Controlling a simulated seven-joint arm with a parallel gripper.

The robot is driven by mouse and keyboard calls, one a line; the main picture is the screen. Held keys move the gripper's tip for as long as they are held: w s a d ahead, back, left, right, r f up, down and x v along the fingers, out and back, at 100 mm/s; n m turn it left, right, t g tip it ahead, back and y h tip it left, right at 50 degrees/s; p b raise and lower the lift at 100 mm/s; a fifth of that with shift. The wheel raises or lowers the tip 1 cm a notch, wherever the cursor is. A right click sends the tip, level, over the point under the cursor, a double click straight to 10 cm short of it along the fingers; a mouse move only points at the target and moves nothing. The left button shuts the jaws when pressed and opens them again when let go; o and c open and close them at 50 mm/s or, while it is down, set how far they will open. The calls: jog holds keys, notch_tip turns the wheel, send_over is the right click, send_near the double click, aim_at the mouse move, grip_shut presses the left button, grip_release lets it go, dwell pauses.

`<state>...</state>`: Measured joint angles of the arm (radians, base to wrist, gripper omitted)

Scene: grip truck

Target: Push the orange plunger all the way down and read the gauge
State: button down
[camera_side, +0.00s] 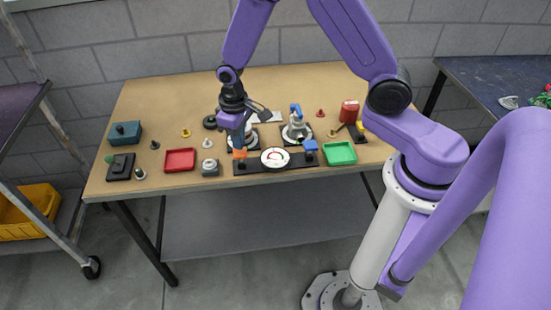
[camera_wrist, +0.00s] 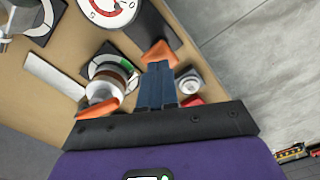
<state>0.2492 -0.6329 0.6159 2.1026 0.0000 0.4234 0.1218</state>
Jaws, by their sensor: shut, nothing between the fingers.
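The orange plunger (camera_side: 240,154) stands at the left end of a black base strip (camera_side: 251,167) near the table's front edge. The round white gauge (camera_side: 275,158) with red and green marks sits in the middle of the strip, and a blue plunger (camera_side: 310,146) is at its right end. My gripper (camera_side: 238,144) is shut and empty, pointing down directly over the orange plunger. In the wrist view its dark blue fingertips (camera_wrist: 158,66) are right at the orange top (camera_wrist: 160,51); I cannot tell whether they touch. The gauge (camera_wrist: 105,10) is cut off there and its reading is unclear.
A green tray (camera_side: 340,153) lies right. A device with a blue top (camera_side: 296,125) and another round device (camera_wrist: 110,80) stand behind the strip.

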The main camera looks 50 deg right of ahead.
aim_at(240, 152)
jog(key=shift+r, duration=2.5)
jog(key=shift+s+a+r, duration=0.1)
jog(key=shift+s+r, duration=0.05)
jog(key=s+d+r+n, duration=0.1)
jog(key=s+r+n, duration=0.2)
jog(key=s, duration=0.5)
jog(key=s+d+r+n, duration=0.1)
jog(key=s+r+n, duration=0.2)
jog(key=s, duration=0.6)
jog(key=s+d+r+n, duration=0.1)
jog(key=s+r+n, duration=0.2)
jog(key=s, duration=0.6)
jog(key=shift+s+d+r+n, duration=0.25)
jog(key=shift+d+r+n, duration=0.1)
jog(key=shift+r, duration=0.6)
